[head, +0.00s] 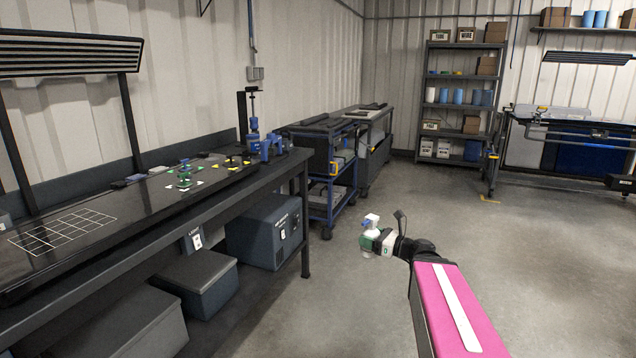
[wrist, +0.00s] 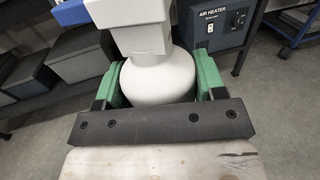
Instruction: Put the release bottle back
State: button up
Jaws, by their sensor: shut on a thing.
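The release bottle is a white spray bottle (wrist: 158,82) with a white and blue spray head. My gripper (wrist: 160,88) has its green fingers shut on the bottle's round body, one on each side. In the head view the bottle (head: 370,221) is small, upright or nearly so, held over open floor to the right of the workbench. My gripper (head: 378,240) shows there at the end of my arm. The lower part of the bottle is hidden by the gripper.
A long black workbench (head: 120,215) runs along the left, with a white grid, small green and yellow parts and a blue clamp. An air heater (head: 265,231) and grey bins (head: 197,280) stand beneath it. A blue cart (head: 330,180) stands beyond. The concrete floor ahead is clear.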

jog(key=shift+s+d+f, duration=0.2)
jog(key=shift+s+d, duration=0.15)
jog(key=shift+d, duration=0.15)
jog(key=shift+s+d+f, duration=0.2)
jog(key=shift+s+d, duration=0.1)
jog(key=shift+d, duration=0.2)
